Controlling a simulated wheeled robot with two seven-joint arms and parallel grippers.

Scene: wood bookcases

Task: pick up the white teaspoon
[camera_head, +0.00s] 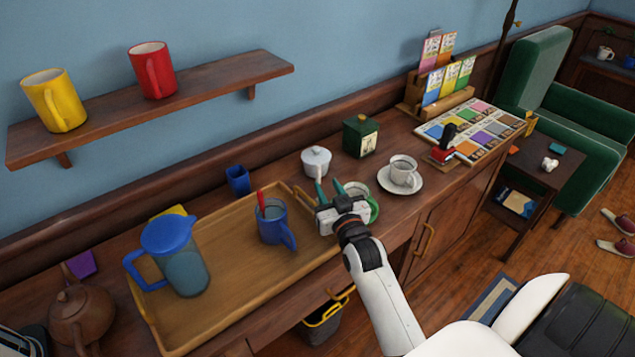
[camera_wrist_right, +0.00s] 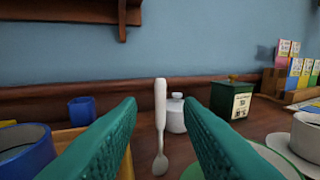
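The white teaspoon (camera_wrist_right: 160,103) shows in the right wrist view, upright with its handle up and its bowl low. It appears between the two teal fingers of my right gripper (camera_head: 329,186), with a visible gap on both sides. The right gripper is open, over the counter just past the tray's right end. I cannot tell how far beyond the fingertips the spoon is or what supports it. My left gripper is not in view.
A green-rimmed dish (camera_head: 372,207) sits right beside the gripper. Around it are a wooden tray (camera_head: 222,315) with a blue mug (camera_head: 271,226) and pitcher (camera_head: 180,262), a white lidded pot (camera_head: 316,160), a green tin (camera_head: 360,137) and a white cup (camera_head: 403,170) on a saucer.

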